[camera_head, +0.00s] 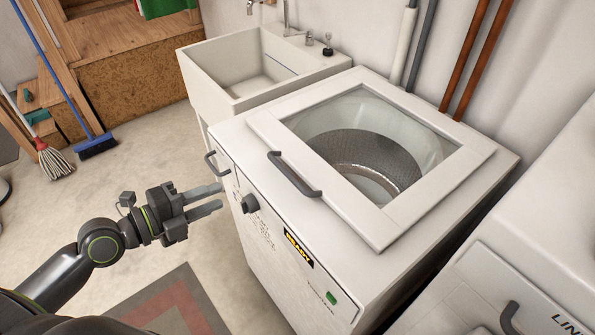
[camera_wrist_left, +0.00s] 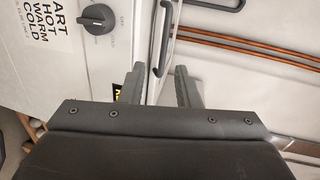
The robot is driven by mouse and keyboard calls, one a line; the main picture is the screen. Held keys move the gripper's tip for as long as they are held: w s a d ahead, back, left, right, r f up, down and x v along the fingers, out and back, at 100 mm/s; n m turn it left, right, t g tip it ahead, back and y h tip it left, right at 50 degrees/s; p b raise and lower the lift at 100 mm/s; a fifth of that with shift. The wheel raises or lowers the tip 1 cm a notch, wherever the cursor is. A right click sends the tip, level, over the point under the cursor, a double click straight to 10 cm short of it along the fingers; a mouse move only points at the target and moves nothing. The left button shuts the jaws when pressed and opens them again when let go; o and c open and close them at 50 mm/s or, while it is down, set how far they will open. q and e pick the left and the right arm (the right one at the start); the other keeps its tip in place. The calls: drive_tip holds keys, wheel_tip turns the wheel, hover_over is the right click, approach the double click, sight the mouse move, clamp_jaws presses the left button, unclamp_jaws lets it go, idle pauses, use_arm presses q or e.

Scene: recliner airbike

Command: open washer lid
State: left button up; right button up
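The white washer (camera_head: 270,235) has a square top lid (camera_head: 440,195) with a glass window. The lid lies closed, and the drum shows through the glass. A dark bar handle (camera_head: 293,175) sits on the lid's front edge. My left gripper (camera_head: 218,197) is open and empty, in front of the washer's left front corner, near a smaller dark handle (camera_head: 215,165) and the control knob (camera_head: 250,203). In the left wrist view the two fingers (camera_wrist_left: 159,70) are apart, with a dark handle (camera_wrist_left: 166,35) seen beyond the gap between them. My right gripper is not in view.
A white sink (camera_head: 240,80) stands behind the washer on the left. Another white appliance (camera_head: 500,270) stands close on the right. Pipes (camera_head: 480,55) run up the wall behind. A broom (camera_head: 95,146) and mop (camera_head: 52,158) lean at left. The floor (camera_head: 150,150) left of the washer is clear.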

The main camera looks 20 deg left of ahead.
use_arm(q)
drive_tip(key=d, duration=0.1)
drive_tip(key=p, duration=0.5)
approach(285, 170)
drive_tip(key=shift+m+h, duration=0.3)
drive_tip(key=shift+m, duration=0.1)
drive_tip(key=x, duration=0.8)
drive_tip(key=shift+w+f, duration=0.25)
drive_tip(key=shift+f, duration=0.15)
drive_tip(key=shift+x, duration=0.85)
drive_tip(key=shift+f, duration=0.15)
clamp_jaws()
